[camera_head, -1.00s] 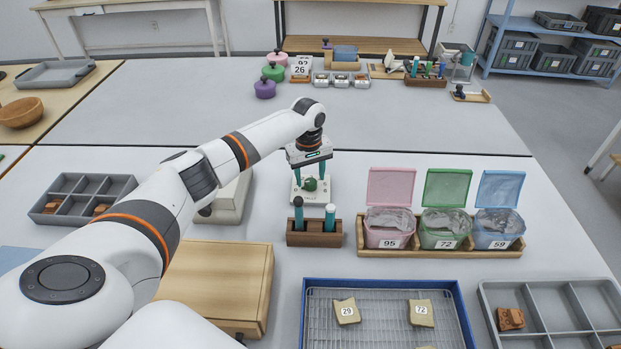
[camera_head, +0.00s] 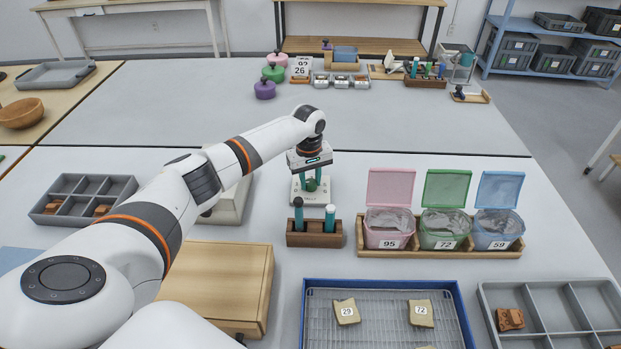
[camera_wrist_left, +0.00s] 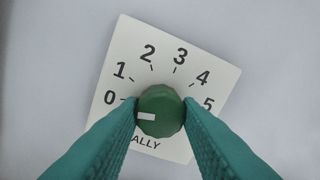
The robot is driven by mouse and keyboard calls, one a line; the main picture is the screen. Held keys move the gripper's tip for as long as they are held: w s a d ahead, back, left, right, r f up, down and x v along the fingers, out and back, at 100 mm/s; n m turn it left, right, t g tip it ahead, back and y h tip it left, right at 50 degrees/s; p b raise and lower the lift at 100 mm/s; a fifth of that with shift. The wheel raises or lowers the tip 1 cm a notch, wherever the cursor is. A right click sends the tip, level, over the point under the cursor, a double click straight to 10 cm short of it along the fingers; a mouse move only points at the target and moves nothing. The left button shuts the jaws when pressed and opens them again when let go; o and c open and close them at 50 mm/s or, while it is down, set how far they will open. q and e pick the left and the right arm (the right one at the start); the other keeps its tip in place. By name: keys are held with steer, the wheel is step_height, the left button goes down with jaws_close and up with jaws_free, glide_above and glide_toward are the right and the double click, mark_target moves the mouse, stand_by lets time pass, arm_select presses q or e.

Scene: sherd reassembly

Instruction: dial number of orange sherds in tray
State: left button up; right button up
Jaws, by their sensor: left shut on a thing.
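The tally dial (camera_head: 311,196) is a white plate with a green knob (camera_head: 311,185), standing mid-table. In the left wrist view the dial plate (camera_wrist_left: 205,72) shows numbers 0 to 5 and the knob (camera_wrist_left: 165,100) has a white mark pointing left, slightly below the 0. My left gripper (camera_head: 311,179) points down and is shut on the knob, one teal finger each side. Orange-brown sherds lie in the right grey compartment tray (camera_head: 541,296), one clearly visible sherd (camera_head: 509,319) and part of another at the bottom edge. My right gripper is out of view.
A left grey tray (camera_head: 118,186) also holds orange-brown sherds. A blue tray (camera_head: 385,283) holds tan sherds labelled 29 and 72. A wooden pen block (camera_head: 314,240) stands before the dial; lidded tubs 95, 72 and 59 stand right. A wooden box (camera_head: 215,280) lies left.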

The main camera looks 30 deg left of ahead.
arm_select(q)
steer(key=shift+r+m+p, duration=0.2)
steer(key=shift+m+p, duration=0.8)
steer(key=shift+p, duration=0.2)
steer(key=shift+m+p, duration=0.5)
steer(key=shift+m, duration=0.4)
steer(key=shift+f+m, duration=0.15)
steer(key=shift+m, duration=0.75)
steer(key=m+p, duration=0.1)
steer(key=m, duration=0.6)
steer(key=shift+w, duration=0.1)
steer(key=shift+m, duration=0.4)
steer(key=o, duration=1)
steer(key=shift+g, duration=0.3)
